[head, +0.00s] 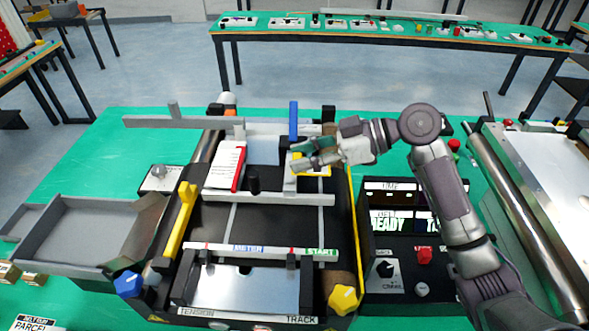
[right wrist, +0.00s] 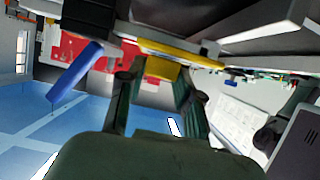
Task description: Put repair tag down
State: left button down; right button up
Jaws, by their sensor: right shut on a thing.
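My right gripper (head: 305,155) reaches in from the right over the far right part of the mini conveyor (head: 285,222). It is shut on a small yellow piece, which looks like the repair tag (head: 318,171). In the right wrist view the yellow tag (right wrist: 161,69) shows between the two fingers (right wrist: 157,82). In the head view the fingers partly hide the tag, and I cannot tell whether it touches the grey bracket beside it. My left gripper is not in view.
A white card with a red edge (head: 225,165) lies left on the conveyor. A blue upright post (head: 293,121) stands just behind my gripper. A control panel with a red button (head: 424,256) is at the right, a grey tray (head: 85,238) at the left. Green tabletop (head: 95,150) is free at the far left.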

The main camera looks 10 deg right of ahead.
aim_at(297, 186)
jog(key=shift+a+f, duration=0.5)
jog(key=shift+a, duration=0.25)
notch_tip(297, 186, down, 3)
jog(key=shift+s+f+p, duration=0.1)
jog(key=shift+p, duration=0.7)
jog(key=shift+f, duration=0.45)
jog(key=o, duration=0.6)
jog(key=shift+o, duration=0.2)
